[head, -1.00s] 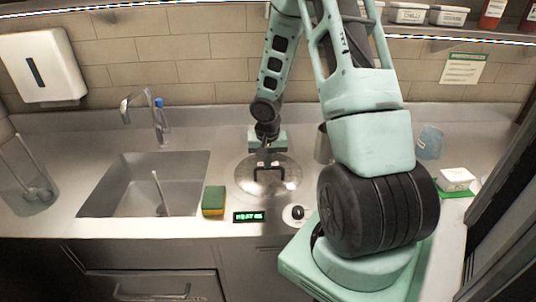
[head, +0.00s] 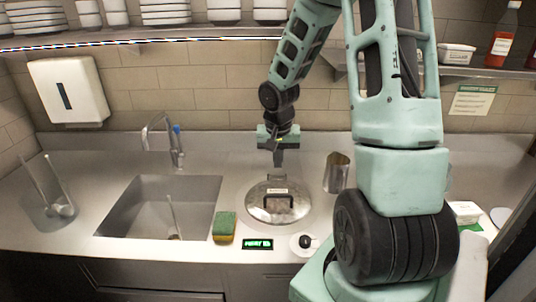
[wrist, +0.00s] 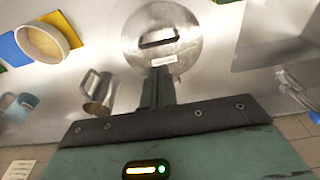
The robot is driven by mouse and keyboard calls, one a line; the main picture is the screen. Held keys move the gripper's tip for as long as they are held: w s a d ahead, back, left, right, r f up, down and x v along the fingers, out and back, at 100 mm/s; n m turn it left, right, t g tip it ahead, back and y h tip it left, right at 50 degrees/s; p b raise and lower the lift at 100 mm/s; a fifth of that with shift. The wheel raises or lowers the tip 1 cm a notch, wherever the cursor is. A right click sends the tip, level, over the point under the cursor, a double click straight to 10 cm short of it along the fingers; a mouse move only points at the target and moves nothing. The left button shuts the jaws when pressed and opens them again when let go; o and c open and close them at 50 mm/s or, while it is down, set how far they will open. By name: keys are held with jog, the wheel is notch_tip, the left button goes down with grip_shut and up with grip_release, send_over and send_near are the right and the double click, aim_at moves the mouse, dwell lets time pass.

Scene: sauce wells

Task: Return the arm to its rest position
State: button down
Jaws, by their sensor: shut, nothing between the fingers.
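My gripper (head: 278,162) is shut and empty in the head view, pointing down above the far side of a round metal lid (head: 267,212). The lid lies flat over the well in the counter, with a dark handle and a small label on it. In the wrist view my gripper's fingers (wrist: 158,82) are together, and the lid (wrist: 188,50) lies beyond their tips. The fingers look apart from the handle. My arm rises from the gripper to the upper part of the head view.
A metal pitcher (head: 336,173) stands right of the lid; it also shows in the wrist view (wrist: 98,90). A sponge (head: 224,226), a lit display (head: 257,243) and a knob (head: 304,241) lie along the front. The sink (head: 150,205) is left. A shelf (head: 215,33) runs above.

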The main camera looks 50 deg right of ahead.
jog(key=shift+r, duration=0.2)
jog(key=s+a+n+y+b, duration=0.15)
jog(key=a+n+b, duration=0.5)
jog(key=a, duration=1.75)
jog(key=s+a+n+g, duration=0.1)
jog(key=s+a+n, duration=1)
jog(key=s+a, duration=0.3)
jog(key=shift+s+a+r, duration=0.2)
jog(key=shift+s+a, duration=0.1)
jog(key=shift+s, duration=0.65)
jog(key=shift+y, duration=0.25)
